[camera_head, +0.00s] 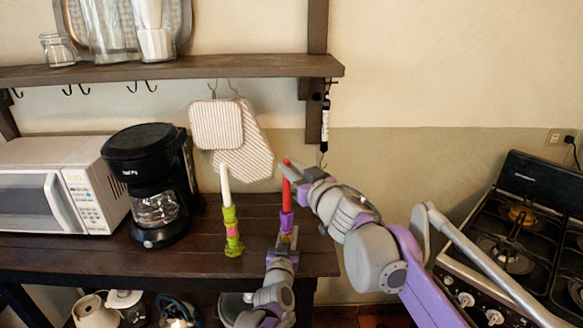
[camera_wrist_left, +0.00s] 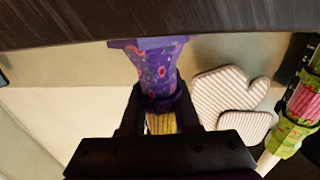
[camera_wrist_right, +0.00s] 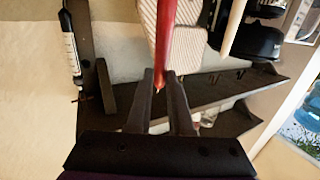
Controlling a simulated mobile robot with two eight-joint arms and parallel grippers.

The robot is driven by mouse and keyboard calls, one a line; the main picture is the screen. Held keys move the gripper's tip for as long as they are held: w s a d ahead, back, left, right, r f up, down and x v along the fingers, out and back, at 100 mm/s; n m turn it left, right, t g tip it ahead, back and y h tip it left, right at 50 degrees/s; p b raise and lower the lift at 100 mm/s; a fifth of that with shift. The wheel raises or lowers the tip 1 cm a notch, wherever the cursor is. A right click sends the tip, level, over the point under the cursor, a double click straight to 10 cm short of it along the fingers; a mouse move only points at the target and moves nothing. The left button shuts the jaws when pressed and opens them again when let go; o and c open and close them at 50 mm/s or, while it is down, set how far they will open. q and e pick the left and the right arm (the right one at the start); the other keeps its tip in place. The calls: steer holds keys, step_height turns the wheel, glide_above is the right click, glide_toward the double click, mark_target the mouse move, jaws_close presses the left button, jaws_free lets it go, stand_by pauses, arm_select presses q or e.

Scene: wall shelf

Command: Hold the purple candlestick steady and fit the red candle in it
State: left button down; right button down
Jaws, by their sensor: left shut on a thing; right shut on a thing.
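The red candle (camera_head: 287,190) stands upright in the head view, directly above the purple candlestick (camera_head: 287,222). Their ends meet or overlap in the picture; I cannot tell whether the candle is seated. My right gripper (camera_head: 291,172) is shut on the candle near its upper part. The right wrist view shows the candle (camera_wrist_right: 165,38) running between the fingers (camera_wrist_right: 161,85). My left gripper (camera_head: 284,247) is shut on the candlestick. The left wrist view shows the patterned purple candlestick (camera_wrist_left: 157,72) with a yellow part between the fingers (camera_wrist_left: 160,118). The joint is not seen there.
A green candlestick (camera_head: 232,235) with a white candle (camera_head: 225,184) stands close by on the left on the dark table (camera_head: 90,258). A coffee maker (camera_head: 150,178) and microwave (camera_head: 45,190) are further left. Striped mitts (camera_head: 245,155) hang behind. A stove (camera_head: 520,235) is on the right.

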steer(key=shift+f, duration=1.3)
steer(key=c, duration=0.7)
jaws_free()
steer(key=shift+c, duration=0.2)
steer(key=v, duration=1.2)
arm_select(q)
steer(key=c, duration=0.6)
jaws_free()
steer(key=shift+o, duration=0.2)
